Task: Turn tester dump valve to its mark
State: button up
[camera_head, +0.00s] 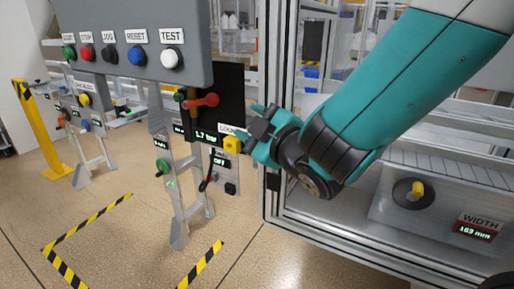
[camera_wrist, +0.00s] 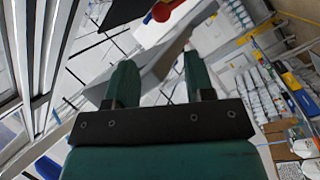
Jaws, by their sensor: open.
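A red lever handle (camera_head: 203,100), which looks like the dump valve, lies roughly level on a dark tester panel (camera_head: 228,82). A green knob (camera_head: 179,96) sits at its left. A pressure display (camera_head: 205,136) below reads 1.7 bar. My gripper (camera_head: 256,112) is to the right of the lever and apart from it, partly hidden by its own wrist. In the wrist view my gripper (camera_wrist: 158,75) shows two teal fingers spread with nothing between them. A red rounded part (camera_wrist: 166,10) shows beyond the fingertips at the top. The valve's mark cannot be made out.
A grey button box (camera_head: 130,25) hangs above left of the panel. A yellow knob (camera_head: 232,144) by a LOCK label sits just below my gripper. An aluminium post (camera_head: 275,100) stands close behind. A WIDTH display (camera_head: 478,228) is at right. Floor tape (camera_head: 95,222) marks open floor.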

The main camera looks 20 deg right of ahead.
jog(key=shift+s+d+b, duration=0.1)
jog(key=shift+s+b, duration=0.85)
jog(key=shift+b, duration=0.05)
jog(key=shift+c, duration=0.3)
